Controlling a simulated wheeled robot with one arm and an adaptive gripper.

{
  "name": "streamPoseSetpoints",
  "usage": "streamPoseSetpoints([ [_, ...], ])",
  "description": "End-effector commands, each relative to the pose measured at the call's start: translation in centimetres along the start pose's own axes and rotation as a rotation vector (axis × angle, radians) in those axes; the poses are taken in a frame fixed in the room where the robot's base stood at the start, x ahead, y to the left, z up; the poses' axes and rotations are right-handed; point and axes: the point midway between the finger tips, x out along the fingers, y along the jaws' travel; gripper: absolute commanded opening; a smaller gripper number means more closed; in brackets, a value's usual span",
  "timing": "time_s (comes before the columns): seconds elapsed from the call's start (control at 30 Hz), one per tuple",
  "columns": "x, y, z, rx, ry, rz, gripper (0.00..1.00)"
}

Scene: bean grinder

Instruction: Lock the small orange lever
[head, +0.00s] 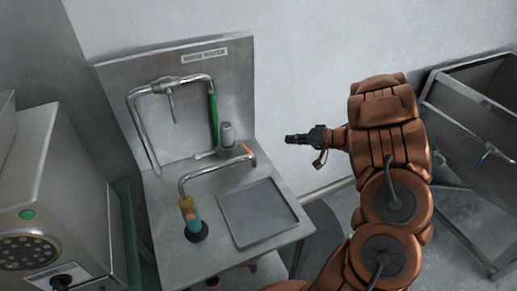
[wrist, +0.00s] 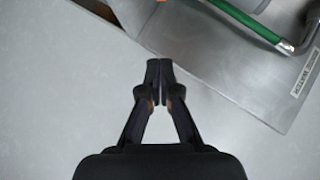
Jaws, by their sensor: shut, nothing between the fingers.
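The small orange lever (head: 247,149) sits at the right end of the low curved chrome pipe (head: 212,167) on the metal sink unit, in the head view. My gripper (head: 288,139) is to the right of the lever, clearly apart from it, pointing left. In the wrist view my gripper (wrist: 160,66) has its fingertips together with nothing between them. I cannot make out the lever for certain in the wrist view.
A steel backsplash (head: 240,88) stands behind the sink, with a green hose (head: 213,115) and a grey canister (head: 227,134). A square basin (head: 257,212) is set in the counter. A grey machine (head: 50,200) stands left, a steel trough (head: 480,105) right. Space around my gripper looks clear.

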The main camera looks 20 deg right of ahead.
Motion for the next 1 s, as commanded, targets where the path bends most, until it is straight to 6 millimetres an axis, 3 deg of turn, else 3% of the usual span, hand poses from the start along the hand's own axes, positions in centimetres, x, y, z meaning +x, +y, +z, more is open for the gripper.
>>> streamPoseSetpoints([
  [0.27,1.5,-0.4,0.9,0.033,-0.024,-0.037,0.0],
  [0.77,9.9,-0.7,1.0,0.031,-0.023,-0.033,0.0],
  [1.0,12.0,-0.7,3.1,0.034,-0.023,-0.031,0.0],
])
